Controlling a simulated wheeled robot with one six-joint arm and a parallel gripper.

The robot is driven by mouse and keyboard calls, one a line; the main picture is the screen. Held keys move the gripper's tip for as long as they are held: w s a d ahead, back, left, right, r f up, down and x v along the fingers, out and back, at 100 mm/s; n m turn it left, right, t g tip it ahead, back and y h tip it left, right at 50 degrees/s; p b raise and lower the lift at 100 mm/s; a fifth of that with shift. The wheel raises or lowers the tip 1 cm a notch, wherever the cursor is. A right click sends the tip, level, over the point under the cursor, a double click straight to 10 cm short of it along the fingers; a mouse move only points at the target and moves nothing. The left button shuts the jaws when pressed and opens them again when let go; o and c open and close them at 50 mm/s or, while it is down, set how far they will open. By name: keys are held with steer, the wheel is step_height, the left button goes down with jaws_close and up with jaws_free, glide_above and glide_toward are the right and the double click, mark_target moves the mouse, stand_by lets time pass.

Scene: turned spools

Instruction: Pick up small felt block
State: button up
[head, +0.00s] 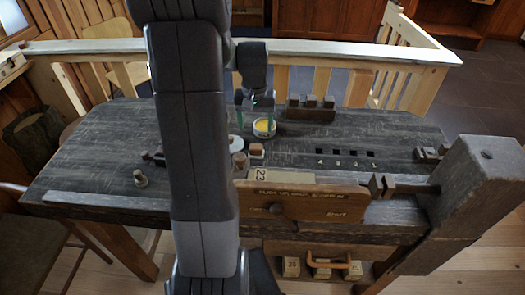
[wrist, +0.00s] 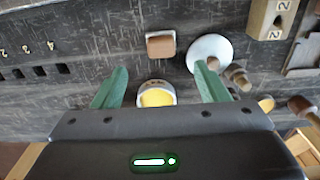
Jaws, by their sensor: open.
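A small brown block with a paler edge, which looks like the felt block (head: 256,149), lies on the dark workbench (head: 100,150). In the wrist view the block (wrist: 161,45) is beyond the fingertips, roughly centred between them. My gripper (head: 255,100) is open and empty, with two green fingers above the bench near the block. In the wrist view, my gripper (wrist: 161,67) shows its fingers spread wide on either side of a round tin with yellow inside (wrist: 156,95). Nothing hides the block in the wrist view.
A white disc (wrist: 210,50) and a turned wooden spool (wrist: 237,76) stand close beside the block. A numbered wooden block (wrist: 270,16) lies farther off. A dark rack (head: 311,110) stands at the bench's back. Square holes (head: 345,153) lie to the right.

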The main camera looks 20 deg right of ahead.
glide_above(256, 146)
steer(key=f, duration=0.5)
steer(key=shift+s+a+f, duration=0.15)
steer(key=shift+s+f, duration=0.2)
steer(key=shift+f, duration=0.05)
steer(key=shift+w+f+p, duration=0.15)
steer(key=shift+f+p, duration=0.2)
steer(key=shift+f, duration=0.95)
steer(key=shift+w+f+p, duration=0.1)
steer(key=shift+f+p, duration=0.2)
steer(key=shift+f, duration=1)
steer(key=c, duration=1)
